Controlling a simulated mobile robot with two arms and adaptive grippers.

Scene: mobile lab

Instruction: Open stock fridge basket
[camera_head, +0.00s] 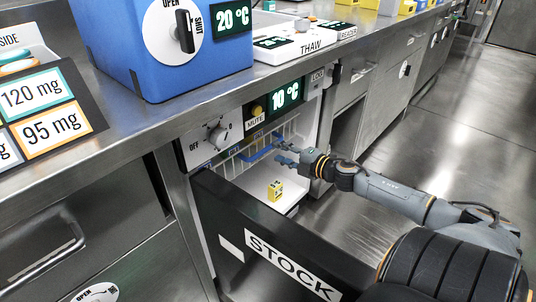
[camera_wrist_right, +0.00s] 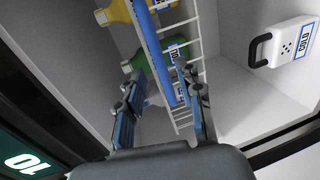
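My right gripper (camera_head: 279,153) reaches into the fridge close to the bar. Its fingers (camera_wrist_right: 160,72) are apart, with nothing clamped. Whether they touch the bar cannot be told. My left gripper is not in view.
A yellow box (camera_head: 275,191) sits in the fridge, nearer the front. Behind the basket wires lie a yellow bottle (camera_wrist_right: 118,12) and a green bottle (camera_wrist_right: 150,55). A white COLD unit (camera_wrist_right: 284,42) is on the fridge wall. The counter edge (camera_head: 250,88) overhangs the fridge.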

